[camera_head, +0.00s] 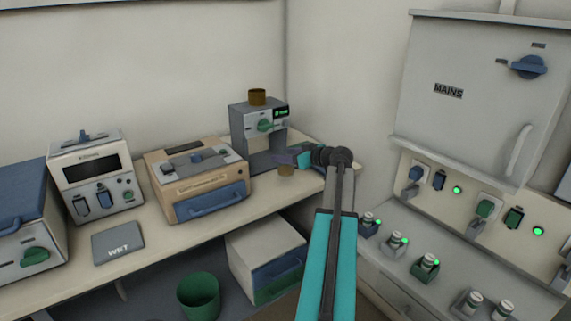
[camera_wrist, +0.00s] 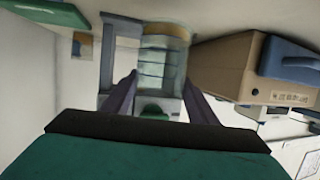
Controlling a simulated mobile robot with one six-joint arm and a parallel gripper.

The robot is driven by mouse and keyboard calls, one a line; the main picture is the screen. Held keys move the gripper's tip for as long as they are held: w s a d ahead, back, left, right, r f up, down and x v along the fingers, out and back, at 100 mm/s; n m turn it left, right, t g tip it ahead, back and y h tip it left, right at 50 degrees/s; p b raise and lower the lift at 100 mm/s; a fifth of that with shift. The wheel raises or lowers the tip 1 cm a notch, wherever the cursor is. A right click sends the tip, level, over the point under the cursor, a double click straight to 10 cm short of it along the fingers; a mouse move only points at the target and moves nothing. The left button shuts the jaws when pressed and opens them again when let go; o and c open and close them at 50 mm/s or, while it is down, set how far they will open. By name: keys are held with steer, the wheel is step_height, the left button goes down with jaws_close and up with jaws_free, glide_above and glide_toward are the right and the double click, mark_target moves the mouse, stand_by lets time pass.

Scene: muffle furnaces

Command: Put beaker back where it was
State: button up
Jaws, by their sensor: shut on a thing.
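My gripper (camera_head: 292,157) is at the far right end of the bench, in front of the grey machine (camera_head: 243,133) with a green display. It is shut on the beaker (camera_head: 286,170), whose brownish lower part shows just below the fingers. In the wrist view, which looks upside down, the beaker (camera_wrist: 163,65) is see-through with a yellowish-brown band at its base. It sits between the two fingers (camera_wrist: 161,88). The beaker is upright and close to the bench top; I cannot tell whether it touches it.
A tan box-shaped unit (camera_head: 195,180) with a blue handle is to the left, then a white meter (camera_head: 92,175) and a grey WEIT-like plate (camera_head: 118,241). The wall cabinet (camera_head: 482,95) is at right.

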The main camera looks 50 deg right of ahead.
steer(key=shift+f, duration=1.65)
steer(key=shift+f, duration=0.2)
steer(key=o, duration=1.2)
steer(key=shift+r, duration=0.2)
steer(key=v, duration=1.2)
steer(key=shift+b, duration=0.35)
